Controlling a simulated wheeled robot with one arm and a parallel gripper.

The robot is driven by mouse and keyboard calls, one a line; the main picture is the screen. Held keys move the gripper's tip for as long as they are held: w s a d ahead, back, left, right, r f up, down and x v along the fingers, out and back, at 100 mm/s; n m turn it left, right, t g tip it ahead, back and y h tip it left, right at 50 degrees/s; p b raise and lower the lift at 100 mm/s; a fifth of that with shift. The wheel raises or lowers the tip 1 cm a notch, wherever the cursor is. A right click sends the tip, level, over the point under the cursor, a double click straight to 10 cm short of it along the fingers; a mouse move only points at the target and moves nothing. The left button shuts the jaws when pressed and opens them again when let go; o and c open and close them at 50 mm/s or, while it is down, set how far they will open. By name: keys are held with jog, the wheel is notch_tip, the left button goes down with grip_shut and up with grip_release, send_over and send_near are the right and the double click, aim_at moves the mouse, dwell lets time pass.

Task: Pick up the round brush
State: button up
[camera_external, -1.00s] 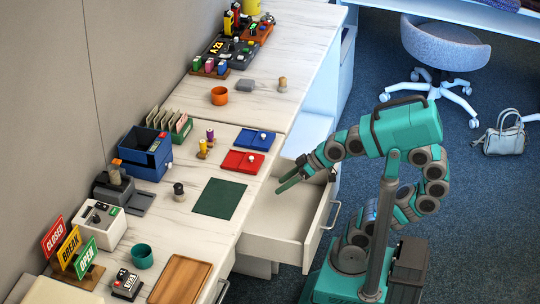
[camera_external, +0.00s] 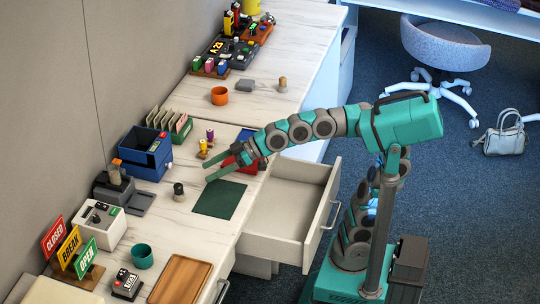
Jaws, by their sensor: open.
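No object is clearly recognisable as the round brush at this size. A small dark, round-topped piece (camera_external: 178,190) stands upright on the counter. A small tan and brown upright piece (camera_external: 283,84) stands farther back. My gripper (camera_external: 206,172) is open and empty over the counter, its fingers pointing left. It is above the back edge of the dark green mat (camera_external: 220,200), to the right of the dark piece and apart from it. My arm and gripper partly hide the red and blue trays (camera_external: 244,160).
An open, empty drawer (camera_external: 285,205) juts out from the counter below my arm. Yellow and purple pegs (camera_external: 203,147) stand close behind my fingers. A blue box (camera_external: 145,158), a grey stand (camera_external: 135,200) and a wooden tray (camera_external: 180,280) are also on the counter.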

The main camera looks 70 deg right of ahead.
aim_at(182, 185)
jog(key=shift+n, duration=0.4)
jog(key=w+a, duration=0.3)
jog(key=shift+w+a+f, duration=0.25)
jog(key=shift+f+x, duration=0.15)
jog(key=shift+x, duration=1.7)
jog(key=shift+f+x, duration=0.1)
jog(key=shift+x, duration=1.75)
jog(key=shift+s, duration=0.15)
jog(key=shift+r, duration=0.1)
grip_shut()
